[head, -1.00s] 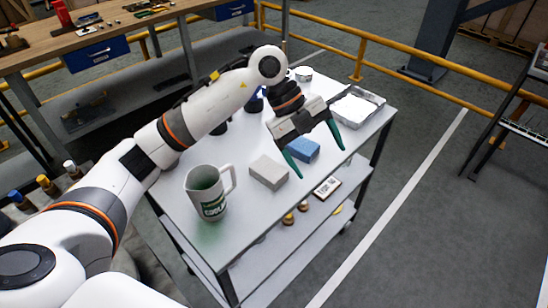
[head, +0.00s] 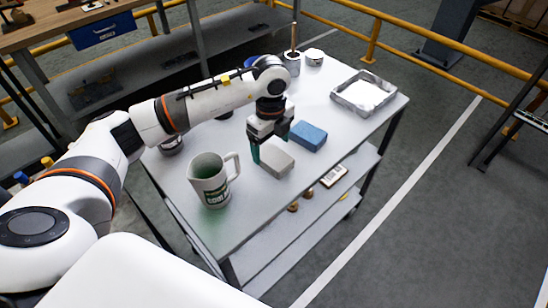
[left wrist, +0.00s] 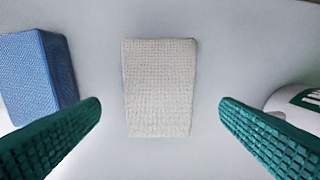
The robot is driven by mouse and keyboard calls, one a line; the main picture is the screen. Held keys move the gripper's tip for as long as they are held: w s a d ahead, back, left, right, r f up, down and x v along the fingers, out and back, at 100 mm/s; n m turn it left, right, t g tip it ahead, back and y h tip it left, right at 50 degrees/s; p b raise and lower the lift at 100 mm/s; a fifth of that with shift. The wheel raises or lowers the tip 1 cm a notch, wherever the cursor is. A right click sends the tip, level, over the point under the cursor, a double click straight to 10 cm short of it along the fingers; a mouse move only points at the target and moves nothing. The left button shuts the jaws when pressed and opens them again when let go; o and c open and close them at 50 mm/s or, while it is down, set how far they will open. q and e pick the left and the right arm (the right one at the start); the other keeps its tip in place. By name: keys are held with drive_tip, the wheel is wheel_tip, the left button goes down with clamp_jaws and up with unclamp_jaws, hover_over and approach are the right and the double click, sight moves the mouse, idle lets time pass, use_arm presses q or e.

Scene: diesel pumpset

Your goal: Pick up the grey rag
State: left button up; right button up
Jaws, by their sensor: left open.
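The grey rag (head: 276,160) is a folded block lying on the cart's top between a white jug and a blue rag. In the left wrist view the grey rag (left wrist: 159,88) lies centred ahead, between the two green fingers and apart from both. My left gripper (head: 270,150) is open and empty, pointing down just above the grey rag; its fingers show at the lower left and right of the left wrist view (left wrist: 160,125). Part of the rag's far side is hidden behind the gripper in the head view. My right gripper is not in view.
The blue rag (head: 308,136) lies close to the right of the grey one. The white jug (head: 210,180) stands to its left. A metal tray (head: 364,93) and small cans (head: 314,57) are at the cart's far end.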

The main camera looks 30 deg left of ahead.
sight(271, 154)
use_arm(q)
drive_tip(key=shift+w+f, duration=0.1)
drive_tip(key=shift+f, duration=1.75)
drive_tip(key=c, duration=1.1)
drive_tip(key=shift+o, duration=0.2)
wheel_tip(271, 154, up, 10)
drive_tip(key=shift+b, duration=0.45)
drive_tip(key=o, duration=0.4)
drive_tip(key=c, duration=0.3)
